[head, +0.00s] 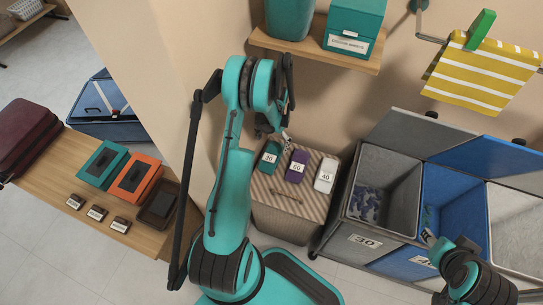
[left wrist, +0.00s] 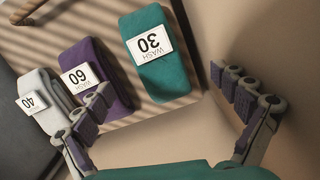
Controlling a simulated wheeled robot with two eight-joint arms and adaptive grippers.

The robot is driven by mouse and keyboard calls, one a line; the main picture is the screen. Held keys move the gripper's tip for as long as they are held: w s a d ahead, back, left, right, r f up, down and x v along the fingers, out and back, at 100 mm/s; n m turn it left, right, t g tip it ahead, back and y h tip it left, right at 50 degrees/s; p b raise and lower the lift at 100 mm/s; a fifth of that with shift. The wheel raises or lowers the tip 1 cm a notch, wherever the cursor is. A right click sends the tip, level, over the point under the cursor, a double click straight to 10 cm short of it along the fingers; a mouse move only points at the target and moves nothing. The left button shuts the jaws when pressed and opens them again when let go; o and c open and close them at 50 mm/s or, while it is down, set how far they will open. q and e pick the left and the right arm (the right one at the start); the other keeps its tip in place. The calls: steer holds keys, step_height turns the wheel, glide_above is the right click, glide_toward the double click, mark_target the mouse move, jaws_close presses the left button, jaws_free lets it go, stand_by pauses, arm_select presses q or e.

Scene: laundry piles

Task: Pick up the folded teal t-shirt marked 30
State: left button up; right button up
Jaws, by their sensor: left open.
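The folded teal t-shirt (head: 264,163) with a white tag marked 30 lies at the left of a row on a striped hamper lid (head: 288,201). In the left wrist view the teal t-shirt (left wrist: 165,77) lies flat, its tag reading WASH 30. My left gripper (head: 275,132) is above and just behind the t-shirt, empty. In the left wrist view my left gripper (left wrist: 166,93) has its fingers spread wide, with the t-shirt beyond the gap between them. My right gripper (head: 430,240) is at the lower right by the bins; its fingers are too small to read.
A purple folded item (head: 296,173) marked 60 and a white one (head: 325,177) marked 40 lie beside the t-shirt. Grey (head: 391,161) and blue (head: 456,180) bins stand right. A shelf (head: 315,52) hangs above; a wooden bench (head: 70,160) stands left.

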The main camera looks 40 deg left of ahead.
mark_target(272, 153)
arm_select(q)
steer(key=f+b, duration=0.1)
steer(key=f, duration=0.1)
steer(key=f+b, duration=0.1)
steer(key=f, duration=0.1)
steer(key=s+f+b, duration=0.1)
steer(key=f, duration=0.2)
steer(key=shift+d+f+b, duration=0.1)
steer(key=shift+d+b, duration=0.15)
steer(key=shift+b, duration=0.1)
steer(key=c, duration=1.3)
